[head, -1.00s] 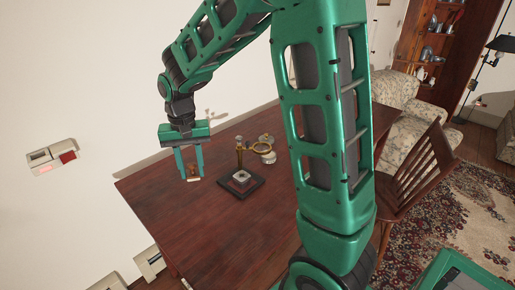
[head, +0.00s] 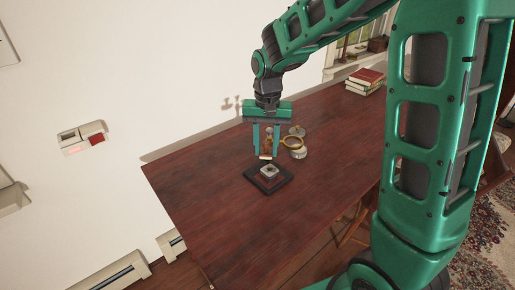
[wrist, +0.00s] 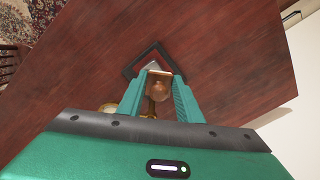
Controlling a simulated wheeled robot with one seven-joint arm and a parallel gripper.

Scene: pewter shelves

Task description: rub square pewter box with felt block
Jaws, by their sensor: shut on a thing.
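The square pewter box (head: 268,171) is small and grey, and sits on a dark square stand (head: 252,179) on the table. My gripper (head: 265,154) is shut on the felt block (head: 265,158), which has a pale underside and a brown rounded grip. The block hangs just above and behind the box in the head view; whether they touch I cannot tell. In the wrist view the block's pale edge (wrist: 159,73) and brown grip (wrist: 157,91) show between the fingers. Only a grey corner of the box (wrist: 153,65) shows beyond it, inside the dark stand (wrist: 130,70).
A brass ring on a stand (head: 292,143) and small pewter pieces (head: 299,153) stand close to the right of my gripper. Books (head: 366,78) lie at the table's far end. The table (head: 215,190) is clear at left and front. A wall runs behind.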

